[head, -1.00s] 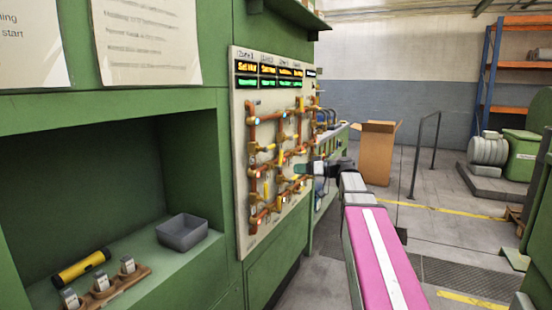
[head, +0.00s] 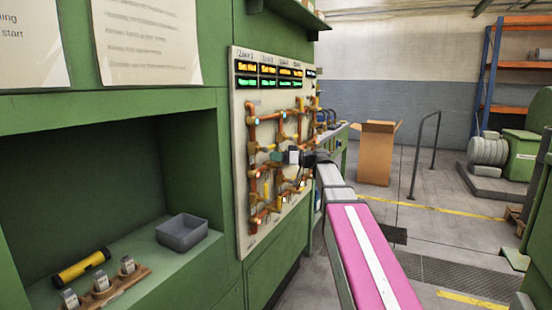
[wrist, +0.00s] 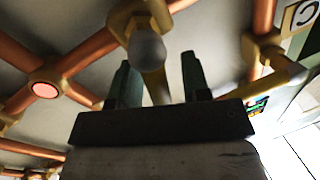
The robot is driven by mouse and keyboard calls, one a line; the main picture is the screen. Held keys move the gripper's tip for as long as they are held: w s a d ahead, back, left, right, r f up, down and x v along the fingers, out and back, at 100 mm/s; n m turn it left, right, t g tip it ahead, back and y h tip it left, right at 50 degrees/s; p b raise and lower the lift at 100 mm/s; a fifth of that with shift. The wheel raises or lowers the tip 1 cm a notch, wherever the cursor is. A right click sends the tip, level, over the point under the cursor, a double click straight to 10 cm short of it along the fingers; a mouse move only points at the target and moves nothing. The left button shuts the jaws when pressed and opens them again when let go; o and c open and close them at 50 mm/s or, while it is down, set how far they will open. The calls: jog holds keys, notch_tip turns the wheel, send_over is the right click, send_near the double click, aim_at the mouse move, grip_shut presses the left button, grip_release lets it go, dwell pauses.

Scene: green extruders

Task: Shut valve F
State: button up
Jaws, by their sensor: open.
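The pipe panel (head: 240,190) carries copper pipes, brass valves and small lights on the green machine. My gripper (head: 277,157) is open in front of its middle. In the wrist view, my gripper (wrist: 160,72) has its two dark green fingers apart. A brass valve (wrist: 134,18) with a pale rounded end and a yellowish lever lies ahead, with the lever showing between the fingers. Whether they touch is unclear. A label (wrist: 302,14) at the upper right seems to read C. No letter F is legible, so I cannot tell which valve is F.
A red light (wrist: 44,90) sits at a pipe crossing left of the fingers. Another brass fitting (wrist: 262,50) is close on the right. A grey bin (head: 181,233) and a yellow flashlight (head: 81,266) lie in the left recess. A cardboard box (head: 376,155) stands behind.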

jog(key=shift+w+a, duration=0.1)
jog(key=shift+a, duration=0.15)
grip_shut()
jog(key=shift+s+a+n+h, duration=0.2)
jog(key=shift+s+n, duration=0.1)
jog(key=shift+n, duration=0.45)
jog(key=shift+s+a+n+h, duration=0.1)
jog(key=shift+s+n+h, duration=0.15)
jog(key=shift+n, duration=0.5)
grip_release()
jog(key=v, duration=1.1)
